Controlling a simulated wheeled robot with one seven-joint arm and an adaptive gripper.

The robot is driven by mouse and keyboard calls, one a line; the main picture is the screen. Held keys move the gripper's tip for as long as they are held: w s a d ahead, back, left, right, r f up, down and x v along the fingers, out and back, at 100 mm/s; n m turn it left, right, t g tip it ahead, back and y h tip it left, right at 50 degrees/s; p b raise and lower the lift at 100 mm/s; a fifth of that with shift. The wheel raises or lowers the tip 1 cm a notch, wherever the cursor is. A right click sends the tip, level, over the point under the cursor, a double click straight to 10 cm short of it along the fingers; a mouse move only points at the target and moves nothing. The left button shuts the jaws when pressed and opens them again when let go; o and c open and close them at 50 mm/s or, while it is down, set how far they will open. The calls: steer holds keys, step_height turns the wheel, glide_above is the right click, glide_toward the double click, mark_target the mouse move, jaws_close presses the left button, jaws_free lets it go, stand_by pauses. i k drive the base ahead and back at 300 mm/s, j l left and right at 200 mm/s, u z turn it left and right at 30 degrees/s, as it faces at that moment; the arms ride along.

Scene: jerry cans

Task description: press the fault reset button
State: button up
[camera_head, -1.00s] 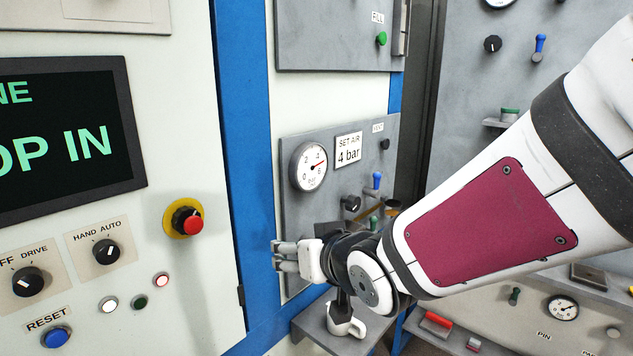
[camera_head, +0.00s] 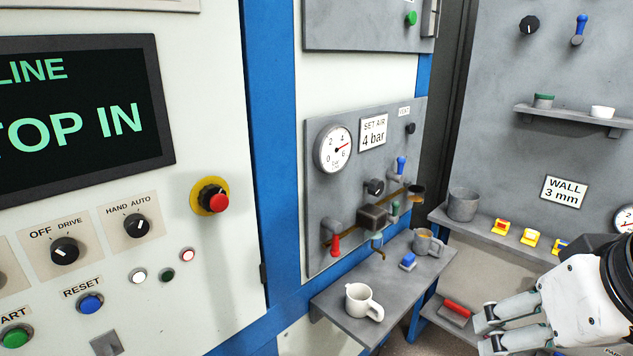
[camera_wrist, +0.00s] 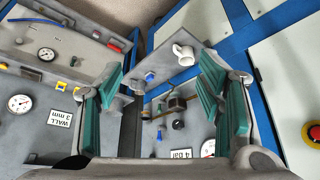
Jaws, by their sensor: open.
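The blue button (camera_head: 90,303) under the RESET label (camera_head: 82,288) sits low on the white control panel (camera_head: 225,290) at the left of the head view. Nothing covers it there. My gripper (camera_head: 482,333) is at the lower right of the head view, well to the right of the button and far from the panel face. In the wrist view my gripper (camera_wrist: 170,100) has its two teal-padded fingers spread apart with nothing held between them. The blue button does not show in the wrist view.
A red emergency stop (camera_head: 214,199) on a yellow ring sticks out above the button. Rotary switches, a white lamp (camera_head: 138,275) and a green START button (camera_head: 16,337) are close by. A shelf (camera_head: 340,318) with a white mug (camera_head: 362,301) stands right of the blue post.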

mark_target(90, 305)
steer(key=u, duration=1.65)
